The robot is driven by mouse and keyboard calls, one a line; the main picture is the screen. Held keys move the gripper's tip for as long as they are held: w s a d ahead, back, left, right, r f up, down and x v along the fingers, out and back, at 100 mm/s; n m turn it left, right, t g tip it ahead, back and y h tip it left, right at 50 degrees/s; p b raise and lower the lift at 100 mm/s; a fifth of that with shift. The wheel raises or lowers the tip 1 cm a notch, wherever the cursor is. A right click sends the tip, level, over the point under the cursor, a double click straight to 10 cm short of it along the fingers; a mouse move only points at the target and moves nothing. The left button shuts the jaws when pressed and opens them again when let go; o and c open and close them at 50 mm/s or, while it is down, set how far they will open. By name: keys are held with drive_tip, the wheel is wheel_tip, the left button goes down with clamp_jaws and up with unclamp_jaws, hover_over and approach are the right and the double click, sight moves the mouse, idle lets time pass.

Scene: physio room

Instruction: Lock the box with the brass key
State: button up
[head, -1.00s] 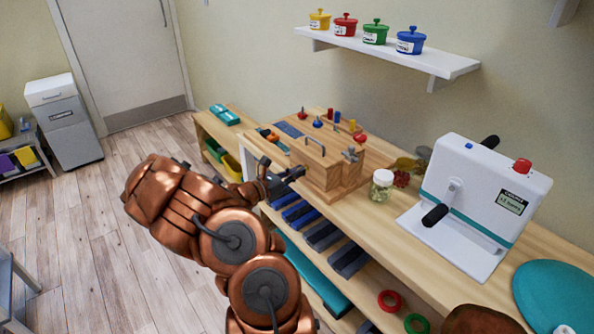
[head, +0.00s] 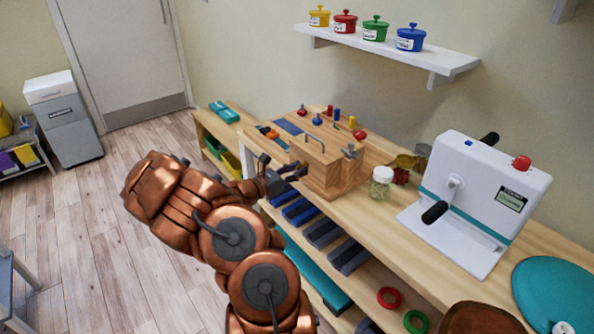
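The wooden box (head: 322,178) stands on the long bench, with a grey handle on top and a grey star-shaped knob (head: 350,152) on its right-hand face. My gripper (head: 291,171) is at the box's left side, close to its front face; I cannot tell whether it touches. The dark fingers are small and partly merge with the background, so their opening is unclear. I cannot make out the brass key or a keyhole. The box's left face is partly behind my gripper.
A board with coloured pegs (head: 337,116) lies behind the box. A jar (head: 381,183) stands close to its right, then a white crank machine (head: 480,205). A wall shelf (head: 400,50) holds coloured pots. Blue and grey bars (head: 325,232) lie below the bench top.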

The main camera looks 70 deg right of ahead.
drive_tip(key=v, duration=1.2)
drive_tip(key=shift+r, duration=0.1)
idle(0.5)
drive_tip(key=s+a+r+m+y+p, duration=0.2)
drive_tip(key=s+a+r+m+y, duration=0.4)
drive_tip(key=a+r+m, duration=0.5)
drive_tip(key=s+a+t+y+p, duration=0.1)
drive_tip(key=s+a+t+y, duration=0.2)
drive_tip(key=a, duration=1.4)
drive_tip(key=s+a+r+m+t+y+p, duration=0.1)
drive_tip(key=s+a+t+y, duration=0.2)
drive_tip(key=a, duration=1.4)
drive_tip(key=t+y, duration=0.1)
drive_tip(key=y, duration=0.2)
drive_tip(key=shift+a+r+y+p, duration=0.15)
drive_tip(key=shift+r+y+p, duration=0.05)
drive_tip(key=shift+y+p, duration=0.15)
drive_tip(key=shift+s, duration=0.15)
